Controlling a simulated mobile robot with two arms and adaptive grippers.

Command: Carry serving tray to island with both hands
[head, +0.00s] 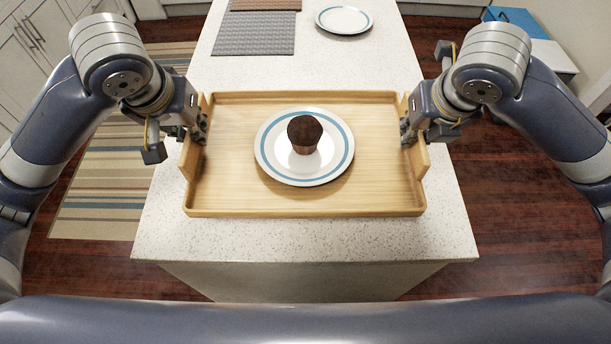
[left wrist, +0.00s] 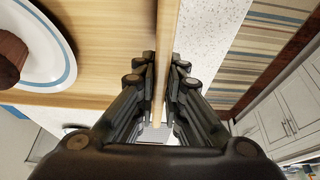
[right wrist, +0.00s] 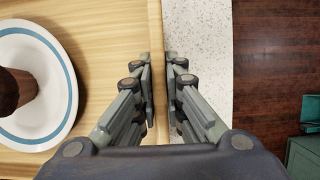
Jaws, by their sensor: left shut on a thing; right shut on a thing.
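The wooden serving tray (head: 225,190) is over the near part of the white speckled island (head: 300,240); I cannot tell whether it touches the top. A white plate with a blue ring (head: 270,165) lies on the tray with a brown muffin (head: 304,135) upright on it. My left gripper (head: 198,128) is shut on the tray's left side wall, and the wall also shows between its fingers in the left wrist view (left wrist: 165,65). My right gripper (head: 408,130) is shut on the right side wall, which shows in the right wrist view (right wrist: 156,60).
Grey and brown placemats (head: 253,33) and another blue-ringed plate (head: 344,20) lie further back on the island. Its top is clear between them and the tray. A striped rug (head: 100,195) lies on the wood floor at left. A blue-topped unit (head: 530,35) stands at back right.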

